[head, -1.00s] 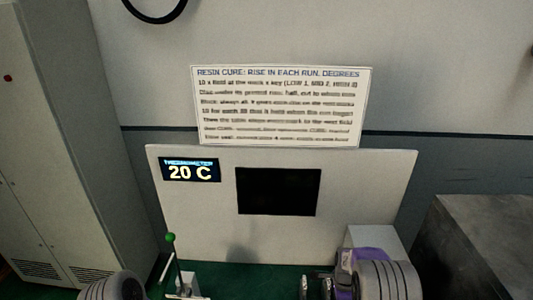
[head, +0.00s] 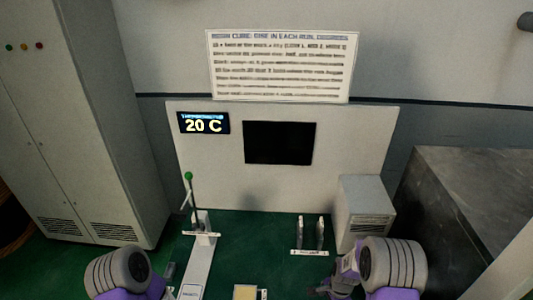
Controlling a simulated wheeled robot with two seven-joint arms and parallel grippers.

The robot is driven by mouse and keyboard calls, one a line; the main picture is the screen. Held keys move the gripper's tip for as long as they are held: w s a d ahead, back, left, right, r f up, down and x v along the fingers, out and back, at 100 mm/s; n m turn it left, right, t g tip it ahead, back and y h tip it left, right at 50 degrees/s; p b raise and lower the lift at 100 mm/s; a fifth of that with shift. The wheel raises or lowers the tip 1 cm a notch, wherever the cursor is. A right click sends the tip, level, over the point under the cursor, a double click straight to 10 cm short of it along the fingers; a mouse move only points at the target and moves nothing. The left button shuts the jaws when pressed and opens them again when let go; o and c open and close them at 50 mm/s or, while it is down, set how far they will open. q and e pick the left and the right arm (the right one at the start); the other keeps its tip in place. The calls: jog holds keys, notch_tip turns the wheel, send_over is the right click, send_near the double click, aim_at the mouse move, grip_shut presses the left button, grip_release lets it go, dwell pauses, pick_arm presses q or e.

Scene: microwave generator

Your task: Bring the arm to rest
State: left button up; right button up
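My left arm shows at the bottom left as a ribbed grey joint with purple parts; its gripper fingers are not in the picture. My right arm shows at the bottom right with a ribbed grey joint and purple links. The dark end of my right gripper (head: 328,289) is small and dim at the bottom edge, and I cannot tell whether its fingers are apart. I see nothing held in it. A white panel (head: 350,135) stands behind the green work surface with a thermometer display (head: 203,123) reading 20 C and a dark screen (head: 278,143).
A green-knobbed lever (head: 189,177) stands on a white base at left. An upright two-post holder (head: 310,234), a grey vented box (head: 363,212) and a yellowish block (head: 245,292) are on the green surface. A text sign (head: 280,65) hangs above. A grey cabinet (head: 70,130) stands left, a dark block (head: 465,200) right.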

jog(key=s+a+f+n+y+b, duration=0.1)
jog(key=s+a+f+n+y, duration=0.15)
jog(key=s+a+n, duration=0.5)
jog(key=s+a+f+n+y, duration=0.1)
jog(key=s+a+f+n, duration=0.3)
jog(key=s, duration=0.7)
pick_arm(q)
notch_tip(320, 180, down, 17)
jog(key=s+b, duration=0.1)
jog(key=b, duration=1.5)
pick_arm(e)
notch_tip(320, 180, down, 16)
jog(key=t, duration=0.1)
jog(key=shift+r, duration=0.2)
